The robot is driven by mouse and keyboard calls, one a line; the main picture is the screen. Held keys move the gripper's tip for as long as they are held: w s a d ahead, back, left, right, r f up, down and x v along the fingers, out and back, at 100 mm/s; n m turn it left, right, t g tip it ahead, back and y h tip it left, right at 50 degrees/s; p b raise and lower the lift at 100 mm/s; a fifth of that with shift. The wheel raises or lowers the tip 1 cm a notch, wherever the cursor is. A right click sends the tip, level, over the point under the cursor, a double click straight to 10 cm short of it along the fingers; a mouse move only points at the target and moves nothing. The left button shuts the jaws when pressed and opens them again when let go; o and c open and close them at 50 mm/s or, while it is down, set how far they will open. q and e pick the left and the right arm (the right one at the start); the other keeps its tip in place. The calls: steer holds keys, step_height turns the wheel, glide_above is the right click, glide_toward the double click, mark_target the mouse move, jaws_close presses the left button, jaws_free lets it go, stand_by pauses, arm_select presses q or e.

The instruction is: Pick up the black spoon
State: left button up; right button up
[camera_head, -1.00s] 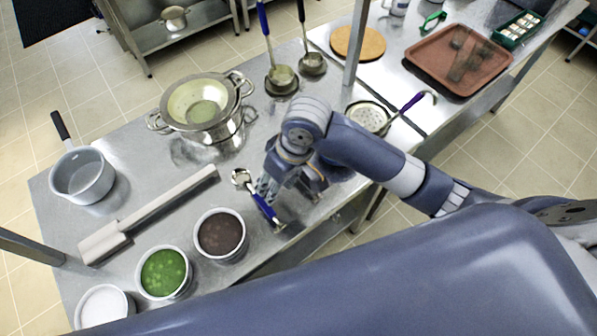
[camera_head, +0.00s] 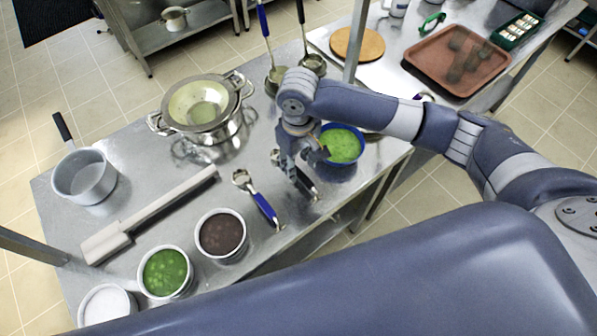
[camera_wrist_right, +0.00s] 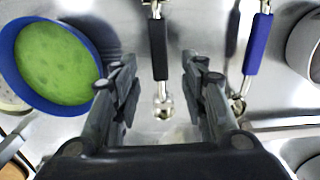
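The black spoon has a black handle (camera_wrist_right: 158,48) and a metal end. In the right wrist view it lies lengthwise on the steel table, between the two fingers. In the head view my right gripper (camera_head: 303,176) hides most of it. That gripper is open, its fingers (camera_wrist_right: 160,72) spread on either side of the handle with visible gaps. Whether the fingertips are at handle height is hard to tell. My left gripper is in neither view.
A blue-handled spoon (camera_head: 264,206) lies left of the gripper; it also shows in the wrist view (camera_wrist_right: 257,45). A blue bowl of green soup (camera_head: 342,146) stands close on the right. Cups of dark (camera_head: 221,235) and green food (camera_head: 166,272) stand at front left.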

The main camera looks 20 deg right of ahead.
mark_target(298, 172)
steer(key=shift+f+p, duration=0.65)
steer(key=shift+f, duration=1.75)
jaws_close()
steer(key=shift+r, duration=0.15)
